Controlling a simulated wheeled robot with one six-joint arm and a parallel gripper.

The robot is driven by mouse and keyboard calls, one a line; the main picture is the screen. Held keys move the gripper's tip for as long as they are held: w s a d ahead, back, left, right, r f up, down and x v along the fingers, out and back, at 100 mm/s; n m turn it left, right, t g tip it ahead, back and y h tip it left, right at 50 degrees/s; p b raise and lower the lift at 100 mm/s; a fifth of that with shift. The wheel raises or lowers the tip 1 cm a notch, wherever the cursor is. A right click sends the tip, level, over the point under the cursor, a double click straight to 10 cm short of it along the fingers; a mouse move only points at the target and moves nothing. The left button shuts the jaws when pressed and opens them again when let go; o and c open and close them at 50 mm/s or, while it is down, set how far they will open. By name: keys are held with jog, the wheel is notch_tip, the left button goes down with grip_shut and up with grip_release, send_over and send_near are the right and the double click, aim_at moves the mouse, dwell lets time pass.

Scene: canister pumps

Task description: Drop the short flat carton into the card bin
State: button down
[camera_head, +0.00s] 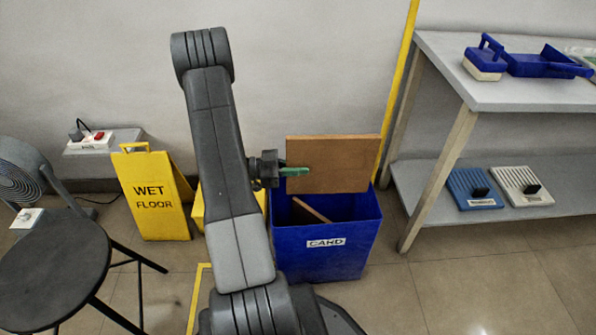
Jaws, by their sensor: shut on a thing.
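The flat brown carton (340,165) hangs upright, broad face toward the camera, above the rear part of the blue card bin. My gripper (296,171) is shut on the carton's left edge, with a green fingertip showing against it. The card bin (325,255) is open-topped, stands on the floor and bears a white CARD label. Another piece of brown card leans inside the bin. The carton's lower edge lies close to the bin's back rim in the picture; I cannot tell whether they touch.
A yellow wet floor sign (152,195) and a black stool (52,260) stand left of my arm. A grey fan (20,172) is at the far left. A shelf table (500,90) with blue tools stands right of the bin. Floor right of the bin is clear.

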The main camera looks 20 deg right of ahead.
aim_at(298, 181)
jog(key=shift+f+b, duration=2.15)
jog(key=shift+f, duration=0.7)
jog(key=c, duration=1.3)
grip_release()
jog(key=p+v, duration=0.3)
jog(key=v, duration=1.1)
jog(key=shift+p, duration=0.35)
jog(key=shift+d, duration=0.1)
